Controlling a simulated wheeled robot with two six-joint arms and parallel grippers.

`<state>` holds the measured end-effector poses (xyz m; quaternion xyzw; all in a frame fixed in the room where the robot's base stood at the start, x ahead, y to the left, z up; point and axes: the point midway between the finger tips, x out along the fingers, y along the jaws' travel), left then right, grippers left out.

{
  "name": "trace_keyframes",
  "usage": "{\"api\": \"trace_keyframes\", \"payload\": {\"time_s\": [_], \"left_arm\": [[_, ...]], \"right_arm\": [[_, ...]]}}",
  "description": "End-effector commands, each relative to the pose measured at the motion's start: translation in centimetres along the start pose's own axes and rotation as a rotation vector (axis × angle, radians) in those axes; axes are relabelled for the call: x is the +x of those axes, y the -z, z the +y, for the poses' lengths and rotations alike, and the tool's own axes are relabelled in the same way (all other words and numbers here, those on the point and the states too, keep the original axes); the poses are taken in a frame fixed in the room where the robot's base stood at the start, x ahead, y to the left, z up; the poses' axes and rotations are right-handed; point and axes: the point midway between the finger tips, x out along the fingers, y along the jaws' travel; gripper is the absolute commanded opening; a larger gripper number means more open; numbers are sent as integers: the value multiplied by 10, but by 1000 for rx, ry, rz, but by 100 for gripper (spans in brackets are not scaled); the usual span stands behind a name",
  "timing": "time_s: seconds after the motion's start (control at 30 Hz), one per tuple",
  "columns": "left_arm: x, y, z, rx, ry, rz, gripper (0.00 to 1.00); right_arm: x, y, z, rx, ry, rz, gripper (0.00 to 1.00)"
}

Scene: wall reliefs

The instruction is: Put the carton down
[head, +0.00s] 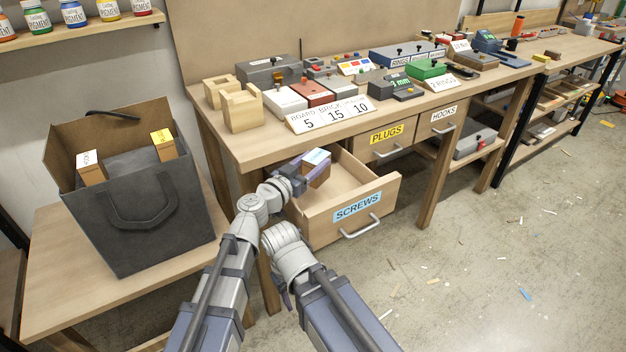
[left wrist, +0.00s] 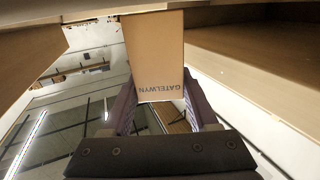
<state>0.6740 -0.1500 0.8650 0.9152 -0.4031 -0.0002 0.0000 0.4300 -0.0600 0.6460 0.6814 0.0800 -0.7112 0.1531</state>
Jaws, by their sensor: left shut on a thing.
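A small brown carton (head: 318,172) with a pale blue label on top is at the back left of the open SCREWS drawer (head: 338,221). My left gripper (head: 300,181) is shut on it from the left. In the left wrist view, the carton (left wrist: 157,50) shows a plain brown face printed GATELWYN, upside down, between the two fingers of my left gripper (left wrist: 160,112). I cannot tell whether the carton touches the drawer floor. My right arm is folded beside the left one, and its gripper does not show.
The PLUGS drawer (head: 386,142) and HOOKS drawer (head: 443,118) are shut. The workbench (head: 258,149) above is crowded with boxes and number cards. A dark bag (head: 155,215) with two labelled cartons stands on a low table at left. The SCREWS drawer's visible floor is otherwise bare.

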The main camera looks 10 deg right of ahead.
Motion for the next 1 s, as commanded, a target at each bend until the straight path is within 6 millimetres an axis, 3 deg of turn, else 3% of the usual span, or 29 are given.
{"api": "trace_keyframes", "payload": {"time_s": [0.4, 1.0], "left_arm": [[0, -38, 0, 0, 0, 0, 0], [0, -46, 0, 0, 0, 0, 0]], "right_arm": [[38, 2, -3, 0, -2, 0, 50], [45, 3, -4, -1, -4, 0, 50]]}}
